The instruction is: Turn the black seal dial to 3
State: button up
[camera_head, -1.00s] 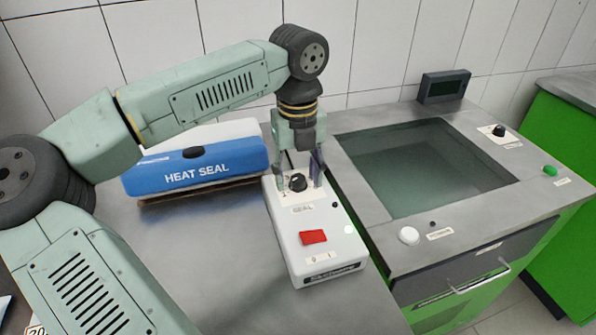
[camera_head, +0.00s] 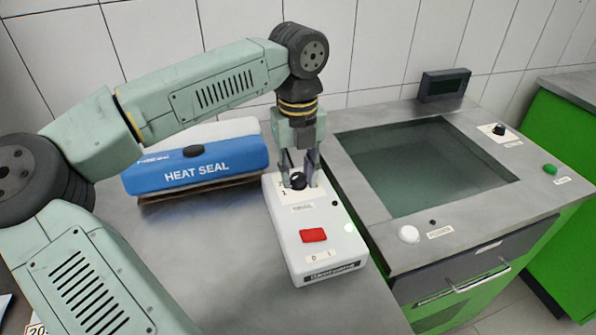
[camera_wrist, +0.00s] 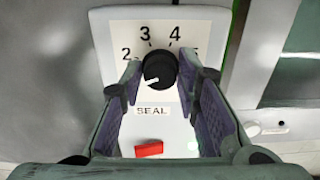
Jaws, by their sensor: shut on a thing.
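The black seal dial (camera_head: 298,181) sits at the back end of the white control box (camera_head: 318,230). In the wrist view the dial (camera_wrist: 160,70) stands on a white plate with the numbers 2, 3 and 4 readable above it and the label SEAL below. Its white pointer line points to the lower left, below the 2 and away from the 3. My gripper (camera_head: 300,172) reaches down from above and is shut on the dial. In the wrist view its two fingers flank the dial left and right. Marks at the far left and right of the scale are partly hidden by the fingers.
A red switch (camera_head: 313,235) is on the same box, in front of the dial. A blue and white heat sealer (camera_head: 195,165) stands to the left. A glass-lidded chamber (camera_head: 425,165) is to the right. The grey bench (camera_head: 220,250) in front is clear.

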jog(key=m+b, duration=0.2)
jog(key=m, duration=0.1)
jog(key=shift+f+m, duration=0.15)
jog(key=shift+m, duration=0.25)
jog(key=m+b, duration=0.1)
jog(key=m, duration=0.3)
jog(key=shift+m+b, duration=0.3)
jog(key=shift+b, duration=0.1)
jog(key=m, duration=0.4)
jog(key=shift+b, duration=0.35)
jog(key=m, duration=0.5)
jog(key=shift+m, duration=0.3)
jog(key=o, duration=1.2)
